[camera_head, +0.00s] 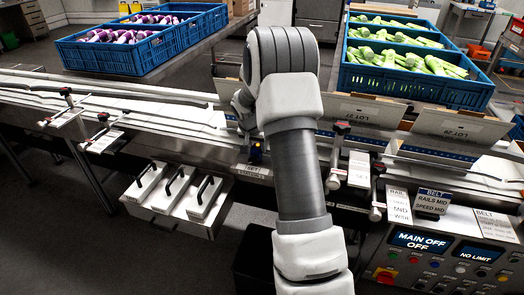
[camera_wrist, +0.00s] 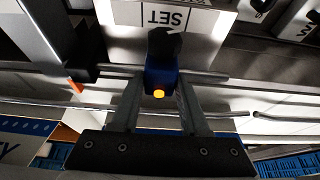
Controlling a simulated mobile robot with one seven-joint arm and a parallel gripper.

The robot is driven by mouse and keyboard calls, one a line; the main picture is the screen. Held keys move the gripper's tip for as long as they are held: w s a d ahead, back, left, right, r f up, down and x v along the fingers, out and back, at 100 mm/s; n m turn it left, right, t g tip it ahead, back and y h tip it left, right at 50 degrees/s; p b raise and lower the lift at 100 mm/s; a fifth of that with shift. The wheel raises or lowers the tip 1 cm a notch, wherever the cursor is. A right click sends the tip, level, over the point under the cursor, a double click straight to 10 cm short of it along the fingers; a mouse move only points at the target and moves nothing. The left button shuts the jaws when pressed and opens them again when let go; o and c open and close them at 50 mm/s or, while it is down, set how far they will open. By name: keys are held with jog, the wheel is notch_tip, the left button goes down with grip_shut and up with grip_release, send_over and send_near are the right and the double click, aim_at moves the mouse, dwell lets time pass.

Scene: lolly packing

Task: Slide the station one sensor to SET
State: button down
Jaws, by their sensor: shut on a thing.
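The station one sensor is a small blue block with a yellow lens (camera_wrist: 158,80) and a dark top, in the middle of the wrist view. My gripper (camera_wrist: 160,98) has one finger on each side of it and is shut on it. A white label plate reading SET (camera_wrist: 166,18), upside down in this view, lies just beyond the sensor, with the sensor's dark top close to the word. In the head view a small part of the sensor (camera_head: 256,153) shows beside my arm, above a station label (camera_head: 257,172). My arm hides the fingers there.
The conveyor rails (camera_head: 170,108) run across behind the sensor. A tray with black-handled white blocks (camera_head: 173,192) stands front left. Blue crates (camera_head: 140,61) (camera_head: 400,83) stand behind the belt.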

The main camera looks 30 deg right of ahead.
jog(key=c, duration=0.7)
grip_release()
jog(key=p+v, duration=0.1)
jog(key=v, duration=1.6)
jog(key=shift+s+r+p, duration=0.1)
jog(key=shift+r+p, duration=0.1)
jog(key=shift+p, duration=0.2)
jog(key=s+a+r+n+t+y+p, duration=0.1)
jog(key=s+a+r+n+p, duration=0.25)
jog(key=s+a+r, duration=0.85)
jog(key=shift+s+a+r+n+t+y+p, duration=0.35)
jog(key=shift+s+a+n, duration=0.75)
jog(key=shift+s, duration=1.65)
jog(key=shift+s+a+r+n+t+y+p, duration=0.35)
jog(key=shift+s+a+n, duration=0.75)
jog(key=shift+s, duration=1.65)
jog(key=shift+s+a+r+n+t+y+p, duration=0.1)
jog(key=shift+s+a+r+n+y+p, duration=0.3)
jog(key=shift+s+a+n, duration=1.55)
